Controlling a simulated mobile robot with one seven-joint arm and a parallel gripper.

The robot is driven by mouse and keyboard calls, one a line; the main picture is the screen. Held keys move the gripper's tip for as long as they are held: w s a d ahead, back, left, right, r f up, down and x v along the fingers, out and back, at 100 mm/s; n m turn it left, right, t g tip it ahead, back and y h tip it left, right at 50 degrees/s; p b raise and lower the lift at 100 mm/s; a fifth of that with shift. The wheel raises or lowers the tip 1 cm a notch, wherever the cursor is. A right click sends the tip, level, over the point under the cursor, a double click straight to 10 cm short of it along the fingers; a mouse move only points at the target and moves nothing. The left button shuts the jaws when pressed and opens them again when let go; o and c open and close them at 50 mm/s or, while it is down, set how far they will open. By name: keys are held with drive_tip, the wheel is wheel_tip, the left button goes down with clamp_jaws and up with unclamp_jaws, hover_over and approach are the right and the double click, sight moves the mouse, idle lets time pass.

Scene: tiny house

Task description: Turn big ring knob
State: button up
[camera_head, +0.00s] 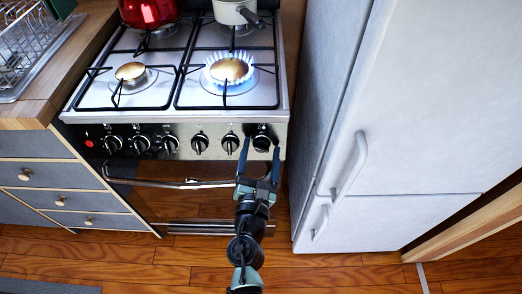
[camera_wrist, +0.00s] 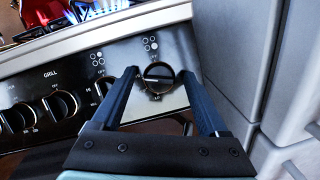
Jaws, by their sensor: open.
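The stove's front panel (camera_head: 182,143) carries a row of black knobs. The rightmost knob (camera_head: 262,143) shows in the wrist view (camera_wrist: 159,76) as a round black knob with a pale mark. My gripper (camera_head: 261,147) is open, with one fingertip to the left and one to the right of this knob. In the wrist view the fingertips (camera_wrist: 160,74) flank the knob with small visible gaps. I cannot tell how deep they reach. The front right burner (camera_head: 231,69) burns with a blue flame. The label for the big ring is not readable.
A red pot (camera_head: 149,12) and a pale pan (camera_head: 238,11) stand on the back burners. The oven handle (camera_head: 170,183) runs below the knobs. A white fridge (camera_head: 402,110) stands close on the right. Drawers (camera_head: 48,172) are on the left. Wooden floor (camera_head: 190,273) is open in front.

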drive_tip(key=shift+w, duration=0.1)
clamp_jaws()
idle(0.4)
drive_tip(key=shift+m, duration=0.3)
drive_tip(key=m+h+p, duration=0.1)
drive_tip(key=m, duration=0.2)
drive_tip(key=shift+a+r+g, duration=0.1)
drive_tip(key=shift+g, duration=0.2)
drive_tip(key=m, duration=0.2)
drive_tip(key=m+g+h+p, duration=0.1)
drive_tip(key=m, duration=0.2)
drive_tip(key=shift+m+g+h, duration=0.3)
drive_tip(key=m+g+p, duration=0.1)
drive_tip(key=m, duration=0.2)
drive_tip(key=m+g+p, duration=0.1)
drive_tip(key=m, duration=0.2)
drive_tip(key=shift+m, duration=0.3)
